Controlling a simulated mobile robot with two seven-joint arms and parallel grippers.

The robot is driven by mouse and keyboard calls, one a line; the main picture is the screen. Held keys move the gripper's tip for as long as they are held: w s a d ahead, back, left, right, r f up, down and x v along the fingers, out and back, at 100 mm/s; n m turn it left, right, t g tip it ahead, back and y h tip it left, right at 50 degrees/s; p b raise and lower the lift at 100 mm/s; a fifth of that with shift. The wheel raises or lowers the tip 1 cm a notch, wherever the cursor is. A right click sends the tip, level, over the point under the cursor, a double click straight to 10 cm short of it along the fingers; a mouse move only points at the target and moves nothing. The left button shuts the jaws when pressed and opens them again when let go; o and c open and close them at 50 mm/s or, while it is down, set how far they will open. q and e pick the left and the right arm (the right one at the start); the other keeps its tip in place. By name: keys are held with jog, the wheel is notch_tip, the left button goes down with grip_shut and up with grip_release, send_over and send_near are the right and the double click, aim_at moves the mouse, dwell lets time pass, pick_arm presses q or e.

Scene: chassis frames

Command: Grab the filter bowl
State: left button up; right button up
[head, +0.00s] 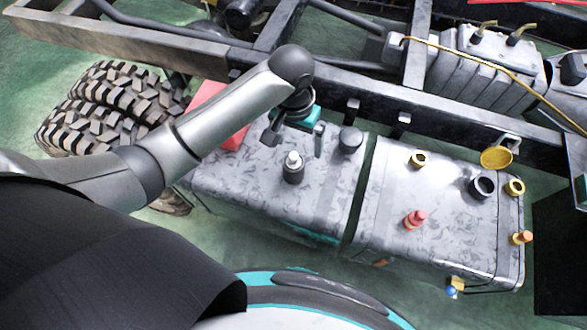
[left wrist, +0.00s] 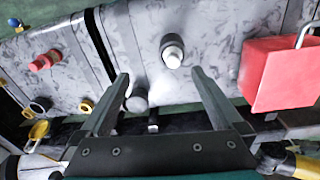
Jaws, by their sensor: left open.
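A small black fitting with a white top, which I take to be the filter bowl (head: 293,169), stands upright on the left grey tank. It also shows in the left wrist view (left wrist: 172,54), just beyond and between my fingertips. My left gripper (head: 295,146) hangs over the tank beside and above this fitting. In the left wrist view its two fingers (left wrist: 160,76) are wide apart with nothing held between them. A gap seems to remain between the fingers and the fitting. My right gripper is not seen.
A black cap (head: 350,140) stands close right of the fitting. A red box (left wrist: 282,74) sits at the tank's other end. The right tank (head: 450,210) carries red and yellow fittings. A dark frame rail (head: 440,112) runs behind; tyres (head: 110,105) lie left.

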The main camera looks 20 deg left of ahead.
aim_at(293, 155)
pick_arm(q)
jog(key=shift+n+y, duration=0.4)
jog(key=f+b, duration=0.1)
jog(key=f, duration=0.2)
jog(key=w+a+f+b, duration=0.1)
jog(key=f, duration=0.2)
jog(key=w+f+b, duration=0.1)
jog(key=f+b, duration=0.1)
jog(key=f, duration=0.1)
jog(key=shift+a+f, duration=0.2)
jog(key=shift+a, duration=0.15)
notch_tip(293, 155, down, 5)
jog(key=shift+r+b, duration=0.1)
jog(key=shift+b, duration=1.1)
jog(key=shift+f, duration=0.2)
jog(key=shift+d+r, duration=0.1)
jog(key=shift+c, duration=0.6)
jog(key=c, duration=1.2)
jog(key=shift+c, duration=1.2)
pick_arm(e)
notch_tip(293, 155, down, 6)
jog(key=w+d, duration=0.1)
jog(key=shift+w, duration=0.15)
pick_arm(q)
jog(key=shift+r, duration=0.1)
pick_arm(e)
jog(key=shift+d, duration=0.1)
